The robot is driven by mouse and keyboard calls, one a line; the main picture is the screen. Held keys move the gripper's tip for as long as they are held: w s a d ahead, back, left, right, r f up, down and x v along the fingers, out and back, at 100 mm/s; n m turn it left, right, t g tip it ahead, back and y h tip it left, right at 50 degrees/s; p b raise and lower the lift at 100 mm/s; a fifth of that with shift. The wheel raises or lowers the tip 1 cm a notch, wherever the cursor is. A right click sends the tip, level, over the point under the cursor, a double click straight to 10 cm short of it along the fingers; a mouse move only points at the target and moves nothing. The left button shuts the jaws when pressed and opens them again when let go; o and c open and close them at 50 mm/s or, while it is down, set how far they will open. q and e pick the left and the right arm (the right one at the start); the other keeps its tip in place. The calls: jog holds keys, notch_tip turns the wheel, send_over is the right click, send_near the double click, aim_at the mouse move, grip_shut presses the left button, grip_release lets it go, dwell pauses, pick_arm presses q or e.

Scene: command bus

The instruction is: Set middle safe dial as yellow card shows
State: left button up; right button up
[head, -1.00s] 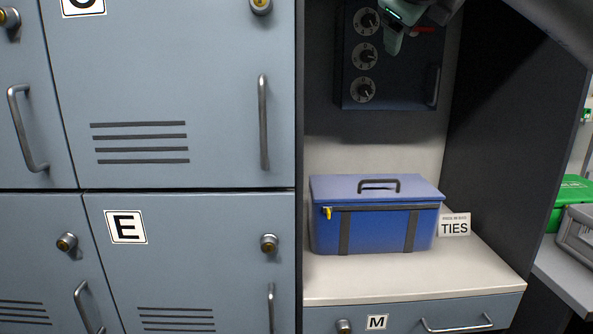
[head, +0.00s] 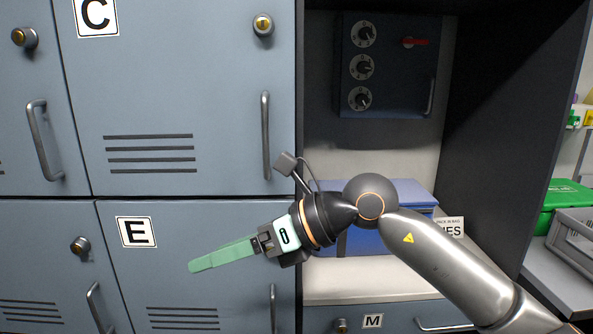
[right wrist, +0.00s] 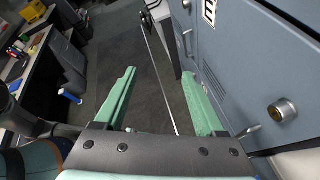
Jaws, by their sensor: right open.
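The dark blue safe (head: 390,95) hangs on the back wall of the niche in the head view, with three round dials in a column on its left side. The middle dial (head: 362,67) is a black knob on a paler ring; its exact setting is too small to read. A red lever (head: 414,42) and a grey handle are on the safe's right. My right gripper (head: 208,262) is below and left of the safe, in front of locker E, pointing left. In the right wrist view its green fingers (right wrist: 160,98) are apart and empty. I see no yellow card.
Lockers C (head: 180,90) and E (head: 200,285) with protruding handles fill the left. A green case (head: 562,180) and grey crate (head: 570,235) are at right.

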jog(key=w+d+f+n+t+h+p, duration=0.15)
jog(key=d+f+n+t, duration=0.7)
jog(key=n, duration=0.95)
jog(key=w+d+f+n+t+h+p, duration=0.1)
jog(key=d+f+n+t+h+p, duration=0.15)
jog(key=d+f+n+t, duration=1.1)
jog(key=s+d+f+m+g+h+p, duration=0.1)
jog(key=s+d+f+m+g+h, duration=0.1)
jog(key=s+f+g, duration=0.5)
jog(key=s+d+f+m+g+h, duration=0.3)
jog(key=s+f+g, duration=0.4)
jog(key=s+f, duration=0.6)
jog(key=shift+s+f+m+h+p, duration=0.2)
jog(key=shift+m+h+p, duration=0.2)
jog(key=shift+h, duration=0.4)
jog(key=shift+w, duration=0.1)
